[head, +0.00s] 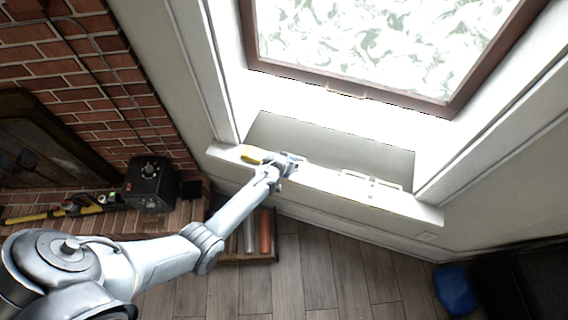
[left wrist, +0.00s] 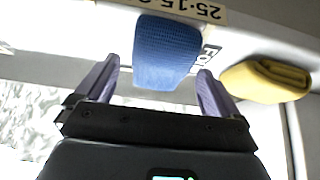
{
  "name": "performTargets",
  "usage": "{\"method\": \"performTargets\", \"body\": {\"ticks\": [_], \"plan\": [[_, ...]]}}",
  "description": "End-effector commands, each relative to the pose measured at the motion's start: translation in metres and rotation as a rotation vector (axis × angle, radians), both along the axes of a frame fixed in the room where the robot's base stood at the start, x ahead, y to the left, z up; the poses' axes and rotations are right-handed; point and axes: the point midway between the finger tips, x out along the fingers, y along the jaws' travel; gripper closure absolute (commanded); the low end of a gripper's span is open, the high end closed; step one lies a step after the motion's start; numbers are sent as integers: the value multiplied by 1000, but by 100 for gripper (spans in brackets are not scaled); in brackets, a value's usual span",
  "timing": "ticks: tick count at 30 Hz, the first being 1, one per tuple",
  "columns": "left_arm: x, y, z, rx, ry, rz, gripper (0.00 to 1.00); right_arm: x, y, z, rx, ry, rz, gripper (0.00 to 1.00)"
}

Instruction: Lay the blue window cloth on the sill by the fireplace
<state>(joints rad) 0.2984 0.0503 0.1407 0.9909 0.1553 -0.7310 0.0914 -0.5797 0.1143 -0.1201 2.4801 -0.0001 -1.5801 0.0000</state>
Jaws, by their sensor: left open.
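The blue window cloth (left wrist: 167,52) shows in the left wrist view, ahead of and between the fingertips of my left gripper (left wrist: 158,70). The fingers are open, with one on each side of the cloth. Whether they touch it is unclear. In the head view my left gripper (head: 288,164) is at the white sill (head: 330,182) below the window, with a small bit of blue at its tip. The gripper and glare hide most of the cloth there. My right gripper is not in view.
A folded yellow cloth (head: 252,154) lies at the sill's left end; it also shows in the wrist view (left wrist: 268,81). A white handled item (head: 370,182) is on the sill to the right. A black box (head: 149,184) stands by the brick fireplace. A blue object (head: 455,289) is on the floor.

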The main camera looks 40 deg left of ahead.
Motion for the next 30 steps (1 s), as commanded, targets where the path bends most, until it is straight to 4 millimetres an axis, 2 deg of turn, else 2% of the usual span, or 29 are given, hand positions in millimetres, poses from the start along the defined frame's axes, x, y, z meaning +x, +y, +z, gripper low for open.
{"method": "performTargets", "body": {"ticks": [5,21,27,30], "plan": [[-7,-3,13,1,0,-1,4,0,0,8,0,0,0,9],[-46,-19,78,0,0,-1,4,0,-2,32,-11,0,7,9],[-53,-21,88,0,1,0,4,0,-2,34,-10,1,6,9],[-60,-21,84,0,13,0,4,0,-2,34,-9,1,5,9]]}}
